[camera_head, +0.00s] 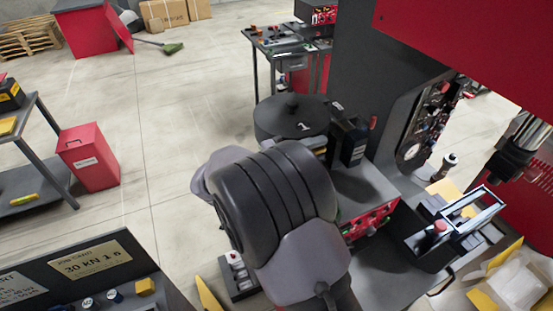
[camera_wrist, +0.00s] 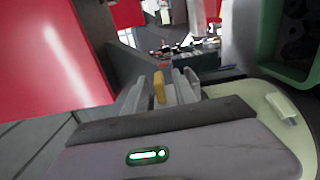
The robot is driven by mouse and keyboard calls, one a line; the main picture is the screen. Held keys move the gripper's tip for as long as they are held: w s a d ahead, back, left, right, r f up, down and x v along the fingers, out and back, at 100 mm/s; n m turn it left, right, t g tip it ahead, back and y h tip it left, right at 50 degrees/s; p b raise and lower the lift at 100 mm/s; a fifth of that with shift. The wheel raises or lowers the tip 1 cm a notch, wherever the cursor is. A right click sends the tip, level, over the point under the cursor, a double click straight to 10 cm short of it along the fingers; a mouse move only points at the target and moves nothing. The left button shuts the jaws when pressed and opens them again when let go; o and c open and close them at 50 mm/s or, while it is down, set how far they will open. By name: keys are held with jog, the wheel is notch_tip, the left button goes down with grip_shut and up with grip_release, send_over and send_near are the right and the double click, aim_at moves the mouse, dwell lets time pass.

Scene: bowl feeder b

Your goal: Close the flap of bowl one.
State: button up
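Bowl one is a dark round drum (camera_head: 291,117) with a white "1" and a knob on its dark top, standing beyond my arm in the head view. My arm covers its near side, and I cannot make out the flap or how it stands. My gripper is hidden behind my arm in the head view. In the wrist view my gripper (camera_wrist: 165,84) shows grey fingers past its grey body. A small yellow piece (camera_wrist: 159,88) shows among the fingers; I cannot tell whether it is gripped or lies beyond.
A black container (camera_head: 353,140) and a grey machine top with a red control front (camera_head: 370,222) are right of the bowl. A red bin (camera_head: 88,158) stands on the left floor. In the wrist view a large red surface (camera_wrist: 50,50) is close at left. Floor left of the bowl is clear.

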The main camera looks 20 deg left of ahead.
jog(key=v, duration=1.7)
jog(key=shift+p, duration=0.35)
